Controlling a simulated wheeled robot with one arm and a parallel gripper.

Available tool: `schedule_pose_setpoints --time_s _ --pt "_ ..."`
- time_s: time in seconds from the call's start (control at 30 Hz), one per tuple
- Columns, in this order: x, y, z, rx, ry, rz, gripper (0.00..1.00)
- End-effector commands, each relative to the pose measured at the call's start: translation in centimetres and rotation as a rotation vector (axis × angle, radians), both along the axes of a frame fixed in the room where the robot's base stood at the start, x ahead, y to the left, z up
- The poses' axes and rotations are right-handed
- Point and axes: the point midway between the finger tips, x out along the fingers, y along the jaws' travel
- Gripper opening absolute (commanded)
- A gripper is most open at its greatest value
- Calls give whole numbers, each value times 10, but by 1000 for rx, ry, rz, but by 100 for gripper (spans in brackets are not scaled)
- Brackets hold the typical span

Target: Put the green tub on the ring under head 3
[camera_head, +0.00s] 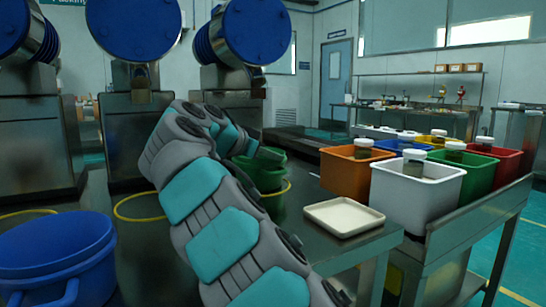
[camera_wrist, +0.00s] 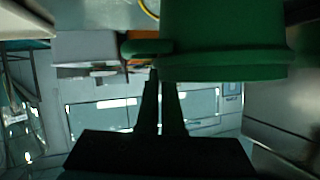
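The green tub (camera_head: 262,172) is below the right blue head, partly hidden by my arm in the head view. A yellow ring (camera_head: 284,189) shows around its base; I cannot tell whether the tub rests fully on it. In the wrist view, the green tub (camera_wrist: 222,35) fills the upper right, upside down, with its side handle (camera_wrist: 146,48) to the left. My gripper (camera_wrist: 162,76) has its fingers close together at the tub's rim by this handle, and looks shut on it. The fingertips are partly hidden. The ring's edge also shows in the wrist view (camera_wrist: 148,9).
A blue tub (camera_head: 55,250) stands at the front left. Another yellow ring (camera_head: 118,212) lies empty under the middle head (camera_head: 133,28). A cream tray (camera_head: 344,216) lies on the right, near orange (camera_head: 345,178), white (camera_head: 410,195), green and red bins.

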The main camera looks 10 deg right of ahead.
Motion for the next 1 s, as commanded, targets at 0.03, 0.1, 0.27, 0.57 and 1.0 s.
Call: schedule_pose_setpoints --time_s 0.03,0.1,0.27,0.57,1.0 --pt "0 0 -2 0 0 0 0" --pt "0 0 -2 0 0 1 7" --pt "0 0 -2 0 0 1 25" --pt "0 0 -2 0 0 0 34" --pt "-28 43 25 0 -3 6 34"
